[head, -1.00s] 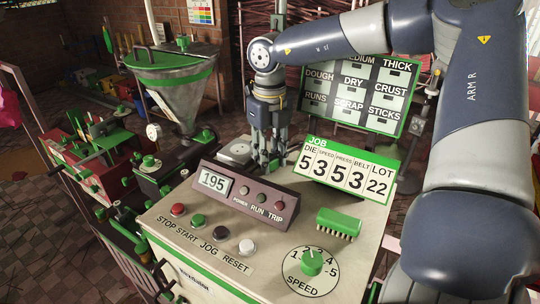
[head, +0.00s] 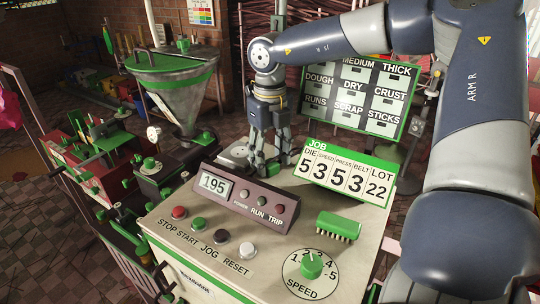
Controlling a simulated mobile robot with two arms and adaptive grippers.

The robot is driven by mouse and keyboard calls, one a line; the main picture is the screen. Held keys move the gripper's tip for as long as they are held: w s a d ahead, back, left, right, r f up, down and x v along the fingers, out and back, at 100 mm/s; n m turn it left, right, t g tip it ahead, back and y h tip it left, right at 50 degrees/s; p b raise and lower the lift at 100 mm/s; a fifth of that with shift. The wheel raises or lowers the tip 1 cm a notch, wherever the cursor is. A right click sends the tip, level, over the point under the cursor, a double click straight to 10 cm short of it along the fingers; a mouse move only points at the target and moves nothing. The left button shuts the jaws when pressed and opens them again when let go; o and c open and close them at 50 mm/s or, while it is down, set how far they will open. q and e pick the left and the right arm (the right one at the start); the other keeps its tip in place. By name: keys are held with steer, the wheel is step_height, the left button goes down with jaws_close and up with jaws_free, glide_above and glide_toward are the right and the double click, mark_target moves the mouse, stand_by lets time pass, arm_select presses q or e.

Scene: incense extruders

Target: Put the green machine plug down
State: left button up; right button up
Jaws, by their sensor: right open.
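My right gripper (head: 268,160) points down over the back of the cream machine top (head: 168,225), behind the dark red control box and left of the JOB board. Its fingers are open. A grey square plate with a round fitting (head: 236,153) lies on the machine top just left of the fingers. My left gripper is not in view.
The control box (head: 243,200) reads 195. The JOB board (head: 347,170) stands close to the right gripper. A green brush (head: 338,226) and a green SPEED knob (head: 311,264) are nearer the front. A metal hopper (head: 174,90) stands at the left.

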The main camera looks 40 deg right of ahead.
mark_target(270, 162)
step_height(270, 162, up, 12)
steer(key=b, duration=0.1)
steer(key=shift+b, duration=0.3)
stand_by(0.3)
